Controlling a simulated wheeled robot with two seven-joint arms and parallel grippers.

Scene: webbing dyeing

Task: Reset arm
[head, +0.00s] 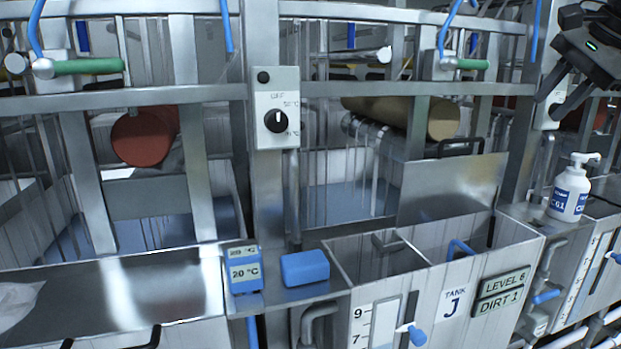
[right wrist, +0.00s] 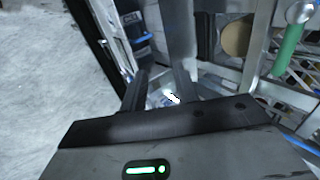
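My right gripper (head: 556,101) is at the upper right of the head view, raised in front of the metal frame and above the white pump bottle (head: 569,190). Its dark fingers point down and to the left. In the right wrist view the two fingers (right wrist: 160,98) stand apart with a gap between them, and nothing is held. My left gripper is not in view.
A temperature dial box (head: 277,108) is on the central post. Red (head: 143,138) and tan (head: 440,118) rolls lie behind the rails.

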